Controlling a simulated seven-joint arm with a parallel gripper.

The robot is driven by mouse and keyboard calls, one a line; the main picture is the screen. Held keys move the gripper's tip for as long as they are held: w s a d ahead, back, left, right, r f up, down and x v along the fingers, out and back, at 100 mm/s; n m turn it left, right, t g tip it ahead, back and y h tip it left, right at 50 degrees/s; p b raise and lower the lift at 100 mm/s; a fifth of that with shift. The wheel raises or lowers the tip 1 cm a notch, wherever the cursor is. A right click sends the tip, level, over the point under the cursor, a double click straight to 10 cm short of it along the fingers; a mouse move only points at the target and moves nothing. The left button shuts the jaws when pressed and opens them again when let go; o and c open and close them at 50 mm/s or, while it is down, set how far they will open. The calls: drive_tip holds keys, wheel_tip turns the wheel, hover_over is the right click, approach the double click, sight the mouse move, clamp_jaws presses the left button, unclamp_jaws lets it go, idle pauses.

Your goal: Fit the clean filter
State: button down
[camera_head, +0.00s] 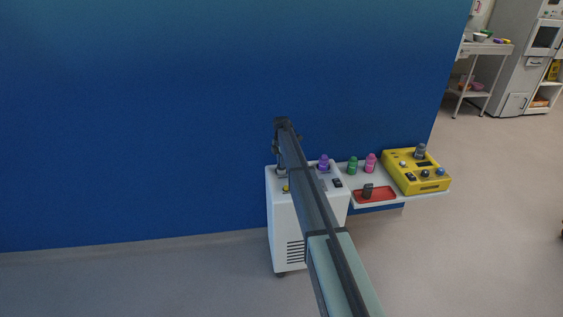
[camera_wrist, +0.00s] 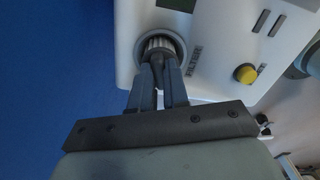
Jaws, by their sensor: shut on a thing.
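In the wrist view my gripper (camera_wrist: 158,88) is shut on the dark stem of a grey ribbed filter piece (camera_wrist: 159,44). The ribbed part is at a dark round socket (camera_wrist: 182,48) in the white machine; how deep it sits cannot be told. Lettering that seems to read "FILTER" is beside the socket. In the head view my gripper (camera_head: 279,158) is over the back left of the white machine (camera_head: 283,222), largely hidden by my arm. A dark grey piece (camera_head: 367,190) is at the red tray (camera_head: 385,196); whether it is another filter is unclear.
A purple-capped bottle (camera_head: 324,164) stands on the machine's top. Green (camera_head: 352,166) and pink (camera_head: 370,163) bottles stand on the white shelf beside a yellow device (camera_head: 425,178). The machine has a yellow button (camera_wrist: 245,73). A blue wall (camera_head: 140,120) is close behind.

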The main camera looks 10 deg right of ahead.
drive_tip(key=c, duration=1.4)
unclamp_jaws()
wheel_tip(320, 180, up, 11)
drive_tip(key=shift+s, duration=0.1)
